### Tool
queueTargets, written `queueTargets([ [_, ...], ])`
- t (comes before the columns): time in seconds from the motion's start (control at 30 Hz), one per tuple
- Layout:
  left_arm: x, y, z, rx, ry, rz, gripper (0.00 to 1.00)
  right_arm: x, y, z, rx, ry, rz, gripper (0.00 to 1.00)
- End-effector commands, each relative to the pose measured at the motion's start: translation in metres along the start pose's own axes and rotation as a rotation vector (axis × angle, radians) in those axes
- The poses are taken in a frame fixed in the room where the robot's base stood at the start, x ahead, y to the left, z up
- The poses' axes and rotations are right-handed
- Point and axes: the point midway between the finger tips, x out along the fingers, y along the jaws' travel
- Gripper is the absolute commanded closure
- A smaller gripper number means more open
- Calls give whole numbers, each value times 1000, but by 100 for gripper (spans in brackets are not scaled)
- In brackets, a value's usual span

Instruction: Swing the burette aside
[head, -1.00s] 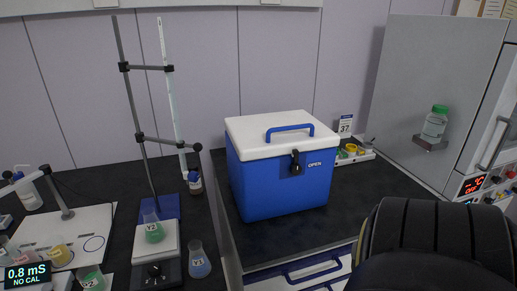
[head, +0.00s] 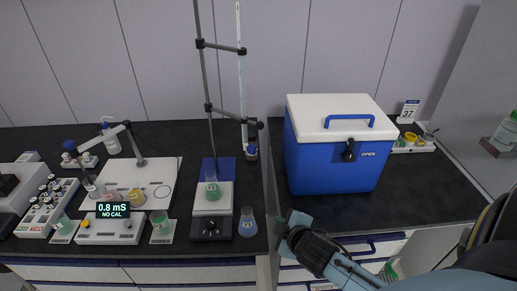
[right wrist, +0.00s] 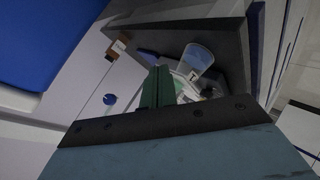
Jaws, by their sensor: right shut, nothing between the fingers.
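The burette (head: 241,85) is a thin, pale graduated tube. It stands upright, clamped beside the metal stand rod (head: 203,75) by an upper clamp (head: 222,47) and a lower clamp (head: 228,113). The stand's blue base (head: 226,165) is behind a white stirrer (head: 211,226) that bears a flask of green liquid (head: 211,190). My left gripper is out of view.
A blue cooler with a white lid (head: 335,150) stands right of the burette. A flask (head: 247,222) stands near the bench's front edge. A meter (head: 110,228), a white plate and a vial rack (head: 46,207) fill the left. A gap splits the benches.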

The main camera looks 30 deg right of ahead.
Motion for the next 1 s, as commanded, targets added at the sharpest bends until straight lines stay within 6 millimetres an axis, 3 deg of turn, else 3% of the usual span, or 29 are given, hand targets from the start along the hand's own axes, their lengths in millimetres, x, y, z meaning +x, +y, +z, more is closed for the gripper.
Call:
queueTargets([
  [0.03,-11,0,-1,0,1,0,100,-19,41,-30,-60,64,73,100],
  [0.1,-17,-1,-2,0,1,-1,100,-39,85,-64,-165,151,179,100],
  [0.2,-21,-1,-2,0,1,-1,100,-60,128,-100,-313,260,309,100],
  [0.3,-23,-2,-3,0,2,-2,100,-74,150,-123,-421,330,395,100],
  [0.43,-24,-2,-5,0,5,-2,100,-76,160,-135,-469,362,433,100],
  [0.57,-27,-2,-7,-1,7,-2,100,-64,165,-141,-469,363,434,100],
  [1.0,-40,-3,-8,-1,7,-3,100,3,189,-174,-465,361,432,100],
])
